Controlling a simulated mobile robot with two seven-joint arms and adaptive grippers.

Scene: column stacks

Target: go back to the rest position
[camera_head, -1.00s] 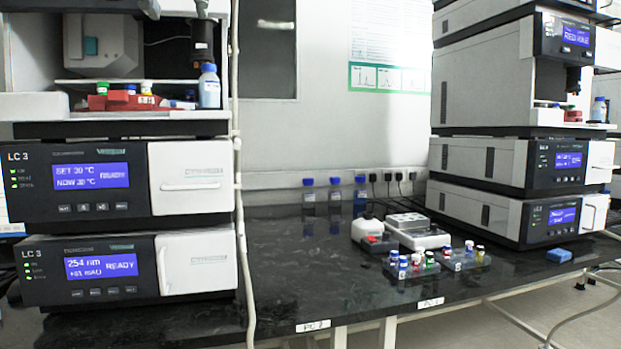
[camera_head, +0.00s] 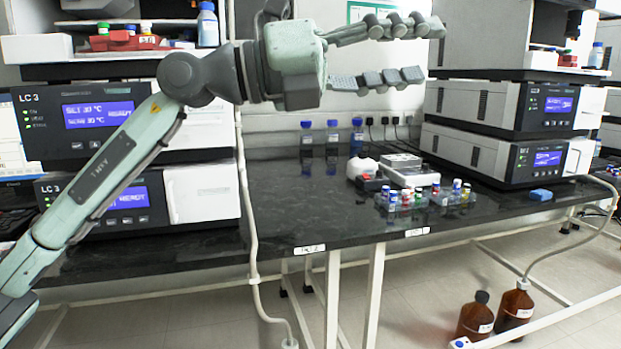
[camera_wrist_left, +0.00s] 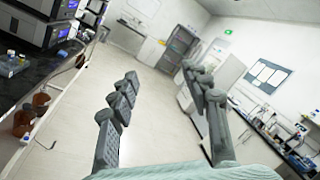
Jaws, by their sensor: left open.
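My left gripper (camera_head: 408,52) is open and empty in the head view. Its arm comes in from the lower left and the fingers point right, in the air above and in front of the bench. In the left wrist view the two fingers of the left gripper (camera_wrist_left: 162,105) are spread apart with nothing between them, and the floor shows behind. My right gripper is in neither view.
The dark bench (camera_head: 290,220) has clear room at its middle. Vial racks (camera_head: 425,198) stand to the right of it. Instrument stacks rise left (camera_head: 200,192) and right (camera_head: 465,150). Brown bottles (camera_head: 475,318) stand on the floor. The wrist view shows open floor (camera_wrist_left: 155,130).

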